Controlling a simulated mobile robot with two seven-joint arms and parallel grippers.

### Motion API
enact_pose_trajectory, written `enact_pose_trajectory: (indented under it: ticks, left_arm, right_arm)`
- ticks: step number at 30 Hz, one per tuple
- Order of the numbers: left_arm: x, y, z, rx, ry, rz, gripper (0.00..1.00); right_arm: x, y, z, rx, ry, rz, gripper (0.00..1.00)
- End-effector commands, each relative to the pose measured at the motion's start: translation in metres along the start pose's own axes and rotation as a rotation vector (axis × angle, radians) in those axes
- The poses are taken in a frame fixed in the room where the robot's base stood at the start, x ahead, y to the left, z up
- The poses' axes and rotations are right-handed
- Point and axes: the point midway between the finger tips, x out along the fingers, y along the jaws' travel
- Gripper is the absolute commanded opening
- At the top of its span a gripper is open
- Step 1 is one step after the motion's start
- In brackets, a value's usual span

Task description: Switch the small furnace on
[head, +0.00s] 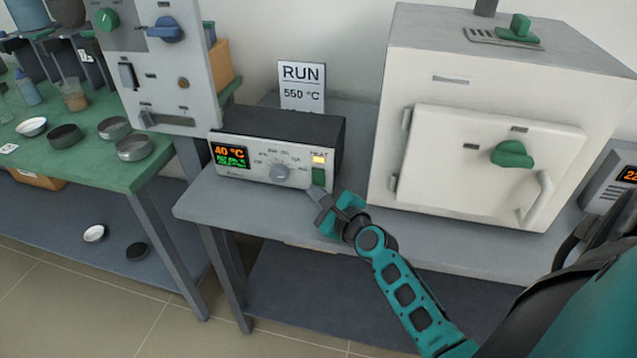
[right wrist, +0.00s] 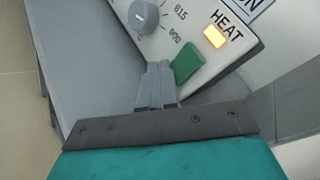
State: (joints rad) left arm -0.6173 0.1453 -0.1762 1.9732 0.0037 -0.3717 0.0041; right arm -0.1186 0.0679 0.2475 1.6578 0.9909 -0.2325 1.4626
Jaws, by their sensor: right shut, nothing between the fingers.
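The small furnace's control box (head: 262,139) stands on the grey table, left of the white furnace body (head: 480,120). Its display (head: 230,155) reads 40 °C in orange, with green text below. A grey dial (head: 279,173) is in the middle of its panel, and it also shows in the right wrist view (right wrist: 144,16). The HEAT lamp (head: 319,159) glows amber. Below it is a green switch (head: 318,177), seen close in the right wrist view (right wrist: 188,63). My right gripper (head: 322,201) is shut and empty, its fingertips (right wrist: 157,75) just beside the green switch; contact is unclear. My left gripper is not in view.
A sign (head: 301,86) behind the box reads RUN 550 °C. A grey panel (head: 165,60) with knobs stands to the left. Several dishes lie on the green bench (head: 150,172). Another unit with a display (head: 612,175) is at the right edge. The table front left of my gripper is clear.

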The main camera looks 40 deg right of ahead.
Motion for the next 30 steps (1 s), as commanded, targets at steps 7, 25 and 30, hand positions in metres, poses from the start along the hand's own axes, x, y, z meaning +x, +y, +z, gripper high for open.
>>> enact_pose_trajectory:
  ticks: [7,25,30]
  left_arm:
    - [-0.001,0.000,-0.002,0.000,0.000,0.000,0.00]
    - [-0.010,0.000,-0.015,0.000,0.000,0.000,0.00]
    - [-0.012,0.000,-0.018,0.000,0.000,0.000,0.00]
  right_arm:
    - [-0.004,0.003,0.003,0.001,0.000,0.001,0.00]
    - [-0.031,0.022,0.024,0.002,0.000,0.002,0.00]
    - [-0.038,0.027,0.028,0.001,0.001,0.000,0.00]
